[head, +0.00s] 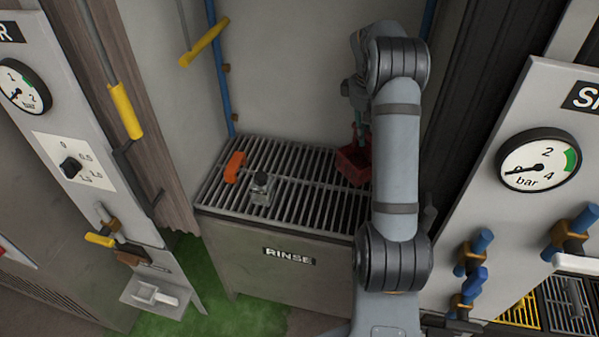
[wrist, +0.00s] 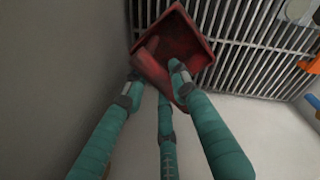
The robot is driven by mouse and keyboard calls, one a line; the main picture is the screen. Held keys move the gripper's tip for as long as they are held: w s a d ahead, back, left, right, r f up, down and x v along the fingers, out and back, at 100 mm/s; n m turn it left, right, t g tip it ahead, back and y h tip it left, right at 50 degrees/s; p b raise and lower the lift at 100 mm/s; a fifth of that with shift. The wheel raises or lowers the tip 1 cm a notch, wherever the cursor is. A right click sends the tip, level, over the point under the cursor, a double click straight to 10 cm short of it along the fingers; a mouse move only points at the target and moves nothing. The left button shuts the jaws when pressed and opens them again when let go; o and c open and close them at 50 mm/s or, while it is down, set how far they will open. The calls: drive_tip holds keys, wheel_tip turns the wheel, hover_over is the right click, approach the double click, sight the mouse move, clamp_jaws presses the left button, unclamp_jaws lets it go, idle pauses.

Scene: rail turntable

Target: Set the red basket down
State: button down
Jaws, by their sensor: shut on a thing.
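The red basket (head: 351,165) is at the back right of the slatted grate (head: 299,190) on the rinse station, partly hidden behind my arm in the head view. My gripper (head: 357,118) is above it, pointing down, with its fingers partly hidden. In the wrist view, the basket (wrist: 190,38) shows beyond the teal fingers of my gripper (wrist: 156,78), which are closed around an upright red part of it. The grate (wrist: 240,55) lies beyond the basket. I cannot tell whether the basket's underside touches the slats.
An orange block (head: 234,166) and a grey fitting with a dark knob (head: 261,188) sit on the grate's left half. The grate's front middle is clear. Pale walls (head: 285,70) rise behind it, and a gauge panel (head: 539,160) stands at the right.

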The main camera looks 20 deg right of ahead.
drive_tip(key=w+d+n+t, duration=0.1)
drive_tip(key=w+d+n, duration=0.1)
drive_tip(key=w+n, duration=0.45)
drive_tip(key=s+a+f+n+p, duration=0.2)
drive_tip(key=s+a+f, duration=0.1)
drive_tip(key=a+f, duration=0.8)
drive_tip(key=shift+y+p, duration=0.3)
drive_tip(key=shift+y, duration=0.1)
drive_tip(key=shift+f, duration=0.2)
drive_tip(key=c, duration=1.4)
unclamp_jaws()
